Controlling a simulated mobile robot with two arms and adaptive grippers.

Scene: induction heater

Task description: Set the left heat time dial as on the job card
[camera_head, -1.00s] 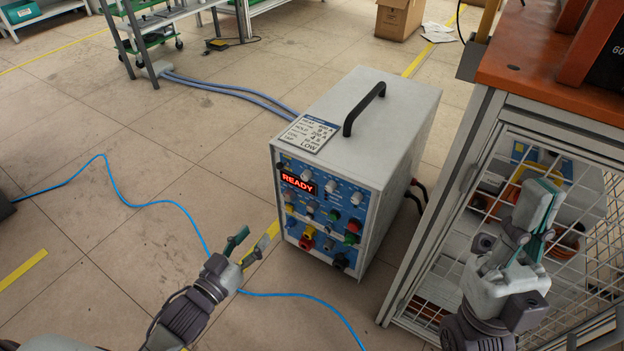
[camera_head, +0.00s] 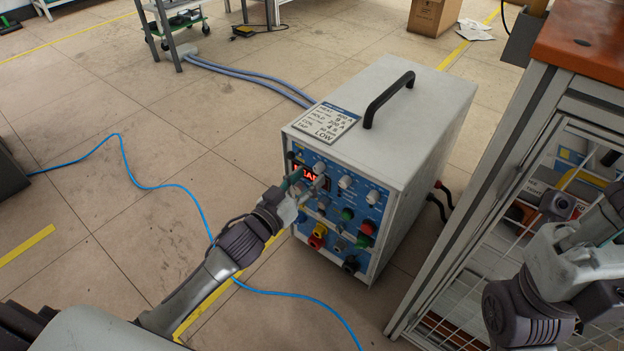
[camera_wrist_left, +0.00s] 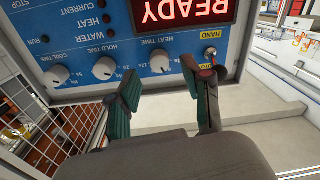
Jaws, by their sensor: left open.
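The white induction heater (camera_head: 425,120) has a blue front panel with a red READY display, partly hidden by my left gripper. The left heat time dial (camera_head: 319,168) is a white knob at the panel's upper left. The upside-down left wrist view shows this dial (camera_wrist_left: 160,63) just beyond and between the fingertips. My left gripper (camera_head: 306,183) is open in front of the panel; contact with the dial cannot be told. The job card (camera_head: 326,121) lies on the heater's top, with HEAT and HOLD lines and LOW; its small figures are hard to read. My right gripper (camera_head: 590,245) is at the right.
The hold time dial (camera_wrist_left: 104,68) and cool time dial (camera_wrist_left: 55,75) sit beside the heat time dial. A HAND/AUTO toggle (camera_wrist_left: 210,54) is near one finger. A mesh-sided bench (camera_head: 580,60) stands to the right. A blue cable (camera_head: 190,190) crosses the floor.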

